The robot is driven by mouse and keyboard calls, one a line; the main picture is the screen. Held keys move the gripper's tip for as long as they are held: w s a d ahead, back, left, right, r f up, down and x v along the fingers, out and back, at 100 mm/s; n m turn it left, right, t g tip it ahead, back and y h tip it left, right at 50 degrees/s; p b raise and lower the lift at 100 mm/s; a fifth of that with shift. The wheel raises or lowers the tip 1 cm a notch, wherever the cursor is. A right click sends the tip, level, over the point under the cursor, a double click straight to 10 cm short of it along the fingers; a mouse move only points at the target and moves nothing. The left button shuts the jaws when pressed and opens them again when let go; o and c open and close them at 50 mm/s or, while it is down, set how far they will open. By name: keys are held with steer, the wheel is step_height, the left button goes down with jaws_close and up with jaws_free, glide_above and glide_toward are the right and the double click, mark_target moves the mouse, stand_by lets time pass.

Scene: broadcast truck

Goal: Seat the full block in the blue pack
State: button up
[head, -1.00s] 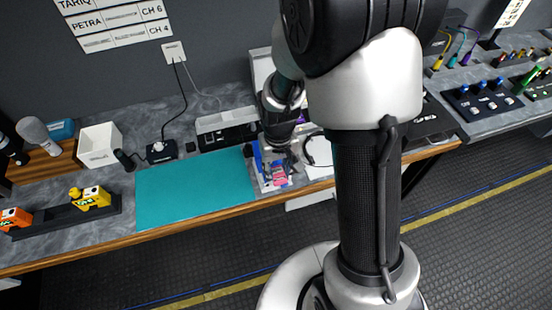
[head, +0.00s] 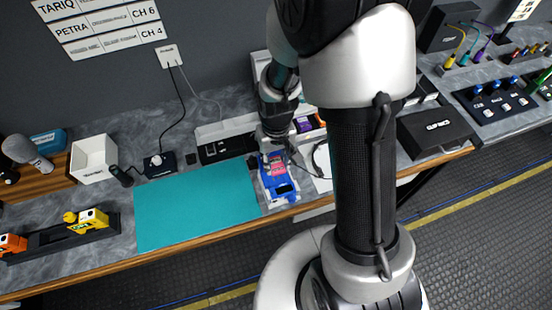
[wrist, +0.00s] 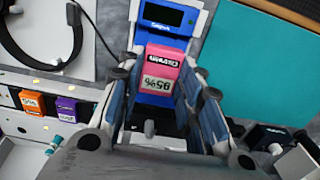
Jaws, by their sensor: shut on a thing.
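The blue pack (head: 290,193) stands on the worktop at the right edge of the teal mat, and its blue end with a dark screen (wrist: 163,15) shows at the top of the wrist view. The pink block (wrist: 160,75), with an upside-down percentage label, is between my fingers and in line with the pack. My gripper (wrist: 165,85) is shut on the pink block, with a finger along each side. In the head view my gripper (head: 277,150) is just behind the pink block (head: 277,168). The block's underside is hidden, so I cannot tell whether it is fully seated.
Orange (wrist: 31,101) and purple (wrist: 67,108) blocks sit in a white holder near my gripper. A black headset band (wrist: 30,45) lies beside the pack. The teal mat (head: 190,200) is clear. A dark rail (head: 60,232) with yellow and orange items stands left.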

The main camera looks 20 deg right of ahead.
steer(key=shift+f, duration=0.15)
steer(key=b, duration=0.5)
glide_above(276, 179)
steer(key=shift+f, duration=2.75)
steer(key=shift+f+b, duration=0.45)
steer(key=shift+f, duration=0.35)
steer(key=o, duration=1)
steer(key=shift+w+r, duration=0.1)
steer(key=shift+c, duration=0.2)
step_height(276, 179, up, 11)
steer(key=shift+f, duration=0.2)
steer(key=shift+r, duration=0.7)
